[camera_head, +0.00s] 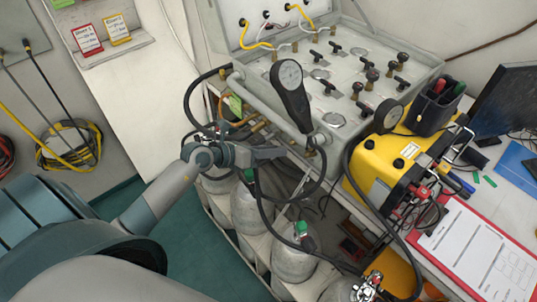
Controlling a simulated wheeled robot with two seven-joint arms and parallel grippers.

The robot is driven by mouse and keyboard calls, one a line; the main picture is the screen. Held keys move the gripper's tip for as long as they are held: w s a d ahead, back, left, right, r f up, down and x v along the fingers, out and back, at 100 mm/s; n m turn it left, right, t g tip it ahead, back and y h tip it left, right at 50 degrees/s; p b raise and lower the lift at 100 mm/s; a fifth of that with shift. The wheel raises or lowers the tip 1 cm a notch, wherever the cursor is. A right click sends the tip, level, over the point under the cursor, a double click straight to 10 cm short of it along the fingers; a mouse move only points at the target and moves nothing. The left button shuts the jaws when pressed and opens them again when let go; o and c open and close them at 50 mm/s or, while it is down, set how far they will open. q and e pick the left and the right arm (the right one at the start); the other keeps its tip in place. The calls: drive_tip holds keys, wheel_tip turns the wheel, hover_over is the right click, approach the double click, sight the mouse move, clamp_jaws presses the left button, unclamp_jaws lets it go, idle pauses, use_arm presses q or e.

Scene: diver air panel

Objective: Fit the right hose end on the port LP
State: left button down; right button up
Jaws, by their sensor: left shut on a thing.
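The control panel (335,85) is a pale sloped box with several black knobs and gauges. Brass fittings (259,127) show at its lower left edge; I cannot read which port is LP. My left gripper (274,153) is just below that edge, shut on what looks like a black hose (257,192). The held end is mostly hidden by the fingers. Another black hose (187,101) loops out from the panel's left side. My right gripper is not in view.
Grey cylinders (246,212) with green-marked valves stand below the panel. A yellow case (385,160) and a red clipboard (480,255) are on the right bench. Coiled hoses (70,143) hang on the left wall. Hoses cross the space under the panel.

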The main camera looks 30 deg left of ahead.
sight(290, 143)
use_arm(q)
drive_tip(key=shift+w+d, duration=0.25)
drive_tip(key=shift+w, duration=0.35)
drive_tip(key=shift+s, duration=0.1)
drive_tip(key=shift+w, duration=0.3)
idle(0.8)
drive_tip(key=shift+w+d+p, duration=0.2)
drive_tip(key=shift+w+p, duration=0.1)
drive_tip(key=shift+w, duration=0.15)
idle(0.4)
drive_tip(key=shift+w+d+r, duration=0.1)
drive_tip(key=shift+w, duration=0.25)
drive_tip(key=shift+w+r, duration=0.15)
drive_tip(key=shift+w, duration=0.05)
idle(0.7)
